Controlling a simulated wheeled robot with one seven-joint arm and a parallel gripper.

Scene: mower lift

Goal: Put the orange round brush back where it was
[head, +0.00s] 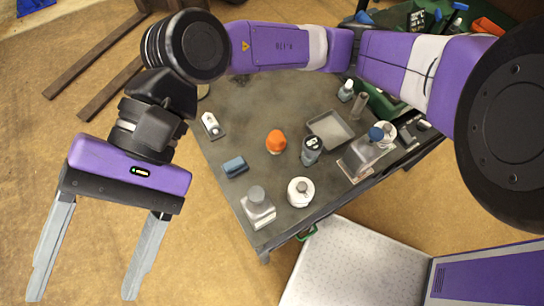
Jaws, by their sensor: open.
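The orange round brush (276,141) stands on the dark grey table (236,112), near its middle. It is close to a dark bottle (312,150) on its right. My gripper (88,290) hangs in the left of the head view, beyond the table's left edge and well apart from the brush. Its two grey fingers are wide apart with nothing between them. The brush's underside is hidden.
A blue block (235,167) lies left of the brush. Wooden beams (95,55) lie at upper left.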

